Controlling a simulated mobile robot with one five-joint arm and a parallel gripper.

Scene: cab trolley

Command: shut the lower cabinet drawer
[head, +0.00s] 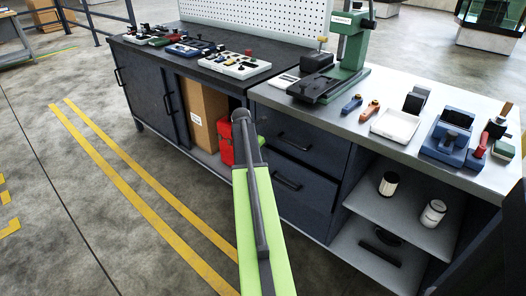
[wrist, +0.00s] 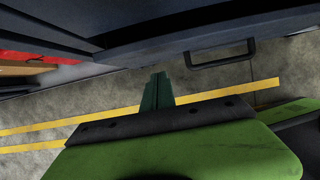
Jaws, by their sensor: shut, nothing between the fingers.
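The lower drawer (head: 304,202) is a dark blue-grey front with a black bar handle (head: 287,183), below a similar upper drawer (head: 309,146) in the cabinet. I cannot tell how far it stands out. In the wrist view, a dark front with a bar handle (wrist: 222,56) runs across the top; it appears to be the lower drawer. My gripper (wrist: 157,78) shows there as dark green fingers, shut and empty, over the floor, left of the handle and apart from it. In the head view my arm covers part of the cabinet front, and I cannot make out the fingers.
A red case (head: 226,143) and a cardboard box (head: 202,113) stand in the open bay left of the drawers. Open shelves (head: 381,207) with two canisters are on the right. Tools and a green press (head: 350,50) sit on the worktop. The floor in front is clear, with yellow lines.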

